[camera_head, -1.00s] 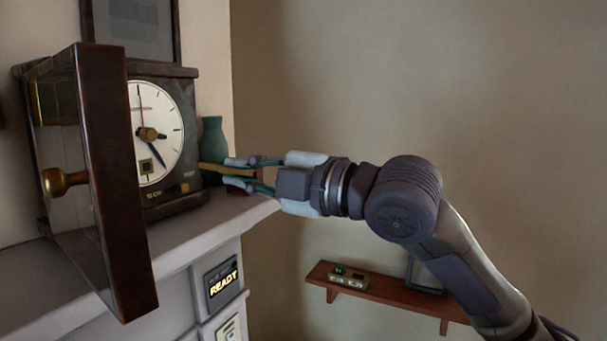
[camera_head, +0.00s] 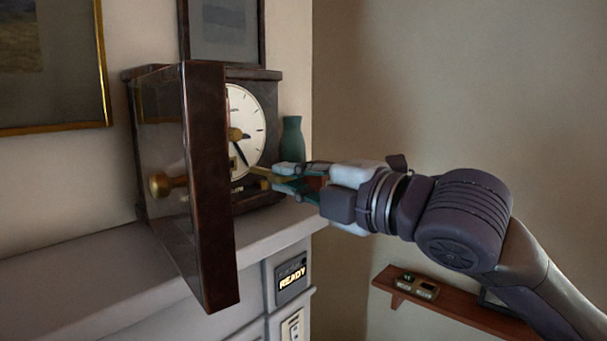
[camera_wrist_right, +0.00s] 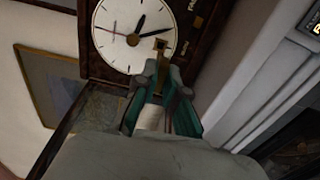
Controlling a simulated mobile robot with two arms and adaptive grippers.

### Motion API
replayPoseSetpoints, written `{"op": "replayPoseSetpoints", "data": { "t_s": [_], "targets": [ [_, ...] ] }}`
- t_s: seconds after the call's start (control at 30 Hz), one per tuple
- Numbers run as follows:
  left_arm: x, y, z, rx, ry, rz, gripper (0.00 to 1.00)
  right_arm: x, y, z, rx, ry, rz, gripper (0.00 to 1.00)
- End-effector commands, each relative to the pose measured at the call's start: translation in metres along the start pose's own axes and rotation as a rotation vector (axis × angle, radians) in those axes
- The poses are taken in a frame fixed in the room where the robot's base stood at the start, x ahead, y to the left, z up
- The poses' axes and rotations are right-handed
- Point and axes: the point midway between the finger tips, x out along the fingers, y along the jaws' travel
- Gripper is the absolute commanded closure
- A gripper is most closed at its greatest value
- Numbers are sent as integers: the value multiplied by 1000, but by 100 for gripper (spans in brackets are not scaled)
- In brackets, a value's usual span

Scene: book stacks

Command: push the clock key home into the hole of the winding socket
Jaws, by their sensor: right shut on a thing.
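The brass clock key (camera_head: 261,172) is held in my right gripper (camera_head: 283,176), which is shut on it. It points left at the lower part of the clock's white dial. I cannot tell whether the key tip touches the hole. My left gripper is not in view.
The clock's open door (camera_head: 210,190) with its brass knob (camera_head: 160,185) stands out left of the dial. A green vase (camera_head: 292,140) stands right of the clock on the mantel (camera_head: 120,278). A READY panel (camera_head: 291,280) is below. A wooden shelf (camera_head: 455,312) is at lower right.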

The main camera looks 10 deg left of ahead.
Motion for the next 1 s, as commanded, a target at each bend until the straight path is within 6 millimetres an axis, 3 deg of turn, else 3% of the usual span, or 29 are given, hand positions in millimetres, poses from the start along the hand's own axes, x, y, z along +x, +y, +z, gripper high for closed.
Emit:
{"op": "replayPoseSetpoints", "data": {
  "t_s": [0.4, 1.0],
  "targets": [
    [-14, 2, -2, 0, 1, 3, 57, 33, 1, 0, 1, 1, 0, 100],
    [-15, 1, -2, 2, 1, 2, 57, 37, 0, 0, 0, 1, 0, 100]
  ]
}}
